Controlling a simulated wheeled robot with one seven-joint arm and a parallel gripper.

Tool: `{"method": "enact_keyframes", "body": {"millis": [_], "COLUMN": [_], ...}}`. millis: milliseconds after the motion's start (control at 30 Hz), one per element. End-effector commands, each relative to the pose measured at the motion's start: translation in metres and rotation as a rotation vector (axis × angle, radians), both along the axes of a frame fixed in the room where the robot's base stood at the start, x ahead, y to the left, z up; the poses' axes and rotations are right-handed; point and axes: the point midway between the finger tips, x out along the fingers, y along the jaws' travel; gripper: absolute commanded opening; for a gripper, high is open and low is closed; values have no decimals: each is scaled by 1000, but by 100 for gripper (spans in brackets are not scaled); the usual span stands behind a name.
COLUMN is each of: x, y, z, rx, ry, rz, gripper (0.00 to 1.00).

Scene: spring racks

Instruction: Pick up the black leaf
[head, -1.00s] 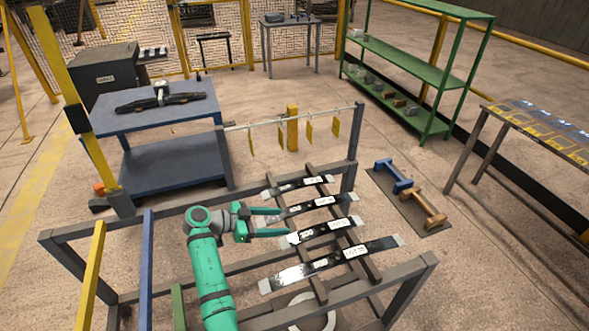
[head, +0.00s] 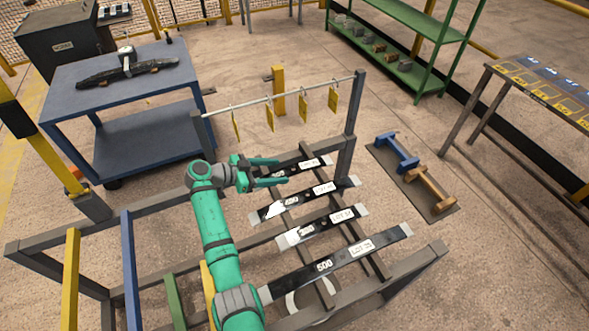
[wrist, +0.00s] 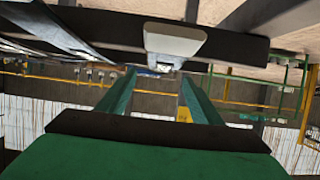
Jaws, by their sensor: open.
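Several black leaves with white labels and pale ends lie across the grey rack (head: 438,252). The nearest and longest leaf (head: 292,281) reads 500. Beyond it lie a shorter leaf (head: 322,228), another leaf (head: 308,203) and the farthest leaf (head: 306,166). My green gripper (head: 283,171) is open and empty, its fingers pointing right at the left end of the farthest leaf. I cannot tell whether it touches. In the wrist view, both fingers (wrist: 157,76) are apart, and a dark bar (wrist: 100,30) with a pale block (wrist: 176,40) crosses above them.
A rail with yellow tags (head: 270,117) stands behind the rack. A blue table (head: 70,100) at the back left holds a dark stacked leaf piece (head: 100,77). Blue and wooden stands (head: 397,152) sit on a floor mat at right. Green shelving (head: 410,72) stands behind.

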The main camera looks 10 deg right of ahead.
Motion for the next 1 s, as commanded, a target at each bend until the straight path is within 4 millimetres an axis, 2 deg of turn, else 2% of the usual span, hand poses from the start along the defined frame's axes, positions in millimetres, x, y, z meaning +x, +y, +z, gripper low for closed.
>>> {"method": "enact_keyframes", "body": {"millis": [233,533,867,1000], "x": [5,13,14,14], "y": [-21,-58,-63,-62], "z": [-9,-24,-26,-26], "rx": [0,1,0,0], "ry": [1,1,0,0], "rz": [0,-3,-1,-1], "gripper": [59,59,59,26]}}
